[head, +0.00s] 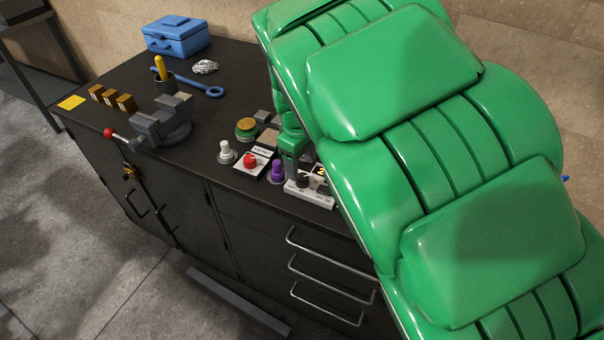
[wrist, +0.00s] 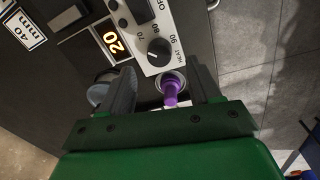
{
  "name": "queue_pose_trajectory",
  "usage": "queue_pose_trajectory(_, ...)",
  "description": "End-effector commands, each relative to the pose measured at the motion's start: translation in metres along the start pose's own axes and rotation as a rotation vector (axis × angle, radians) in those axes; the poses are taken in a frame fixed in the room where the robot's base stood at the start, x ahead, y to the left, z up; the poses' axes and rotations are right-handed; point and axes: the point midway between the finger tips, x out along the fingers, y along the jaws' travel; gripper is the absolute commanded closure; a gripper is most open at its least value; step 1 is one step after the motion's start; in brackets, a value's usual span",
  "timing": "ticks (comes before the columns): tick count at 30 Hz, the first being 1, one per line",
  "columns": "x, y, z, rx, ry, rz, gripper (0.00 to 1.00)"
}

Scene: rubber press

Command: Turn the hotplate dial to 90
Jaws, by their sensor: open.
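The hotplate's white front panel (wrist: 185,18) shows in the wrist view with a black dial (wrist: 158,50) marked 70, 80 and 90 around its rim. I cannot tell for sure which number its pointer faces. An orange display (wrist: 110,38) beside it reads 20. My gripper (wrist: 165,73) is open, its two fingers spread on either side just short of the dial, with nothing held. In the head view the panel (head: 312,193) is partly hidden behind my green arm, and my gripper (head: 292,165) is right above it.
A purple-topped stand (wrist: 171,90) shows between my fingers, close to the dial; it also shows in the head view (head: 277,172). A red button box (head: 251,162), a white knob (head: 226,152) and a vise (head: 160,125) stand to the left. The bench's front edge is close.

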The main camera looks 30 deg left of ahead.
Motion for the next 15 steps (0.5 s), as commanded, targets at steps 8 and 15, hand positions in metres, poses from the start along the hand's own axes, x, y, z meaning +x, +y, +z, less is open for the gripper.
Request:
queue_pose_trajectory(8, 0.040, 0.000, 0.001, 0.002, -0.003, -0.003, 0.38)
queue_pose_trajectory(15, 0.049, 0.000, 0.000, 0.001, -0.001, 0.000, 0.38)
